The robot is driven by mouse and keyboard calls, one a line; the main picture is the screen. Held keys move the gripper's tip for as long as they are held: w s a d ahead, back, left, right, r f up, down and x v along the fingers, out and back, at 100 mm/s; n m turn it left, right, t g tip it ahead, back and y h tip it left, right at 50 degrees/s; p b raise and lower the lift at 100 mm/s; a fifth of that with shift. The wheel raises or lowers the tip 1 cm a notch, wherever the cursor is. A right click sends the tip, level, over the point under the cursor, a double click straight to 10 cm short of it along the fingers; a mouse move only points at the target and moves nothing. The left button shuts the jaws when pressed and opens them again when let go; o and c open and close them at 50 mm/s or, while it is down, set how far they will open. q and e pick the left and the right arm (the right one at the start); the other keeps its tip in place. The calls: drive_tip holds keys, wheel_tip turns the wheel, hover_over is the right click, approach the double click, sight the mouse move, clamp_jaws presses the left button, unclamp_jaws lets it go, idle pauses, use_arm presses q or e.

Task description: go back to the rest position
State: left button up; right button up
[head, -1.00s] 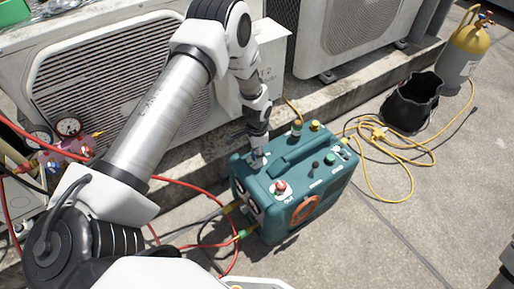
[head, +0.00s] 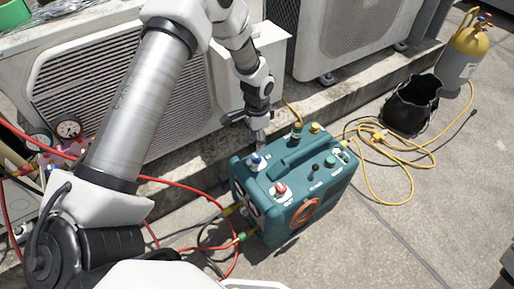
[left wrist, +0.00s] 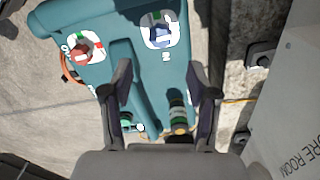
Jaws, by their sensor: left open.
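My left gripper (head: 247,127) is open and empty, just above the back left corner of the teal recovery machine (head: 338,188). In the left wrist view its two fingers (left wrist: 158,88) are spread over the machine's top (left wrist: 130,25), with nothing between their tips. The blue knob (head: 257,161) and the red knob (head: 281,190) on the machine are in plain sight, apart from the gripper. They also show in the left wrist view, the blue one (left wrist: 161,36) and the red one (left wrist: 82,51). My right gripper cannot be made out.
White condensers (head: 345,40) stand along a concrete ledge behind the machine. Red hoses (head: 180,184) run at the left by the gauges (head: 69,130). A yellow hose (head: 372,190), a black bucket (head: 408,106) and a yellow-topped cylinder (head: 466,55) are at right.

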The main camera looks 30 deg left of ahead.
use_arm(q)
drive_tip(key=shift+r, duration=1.4)
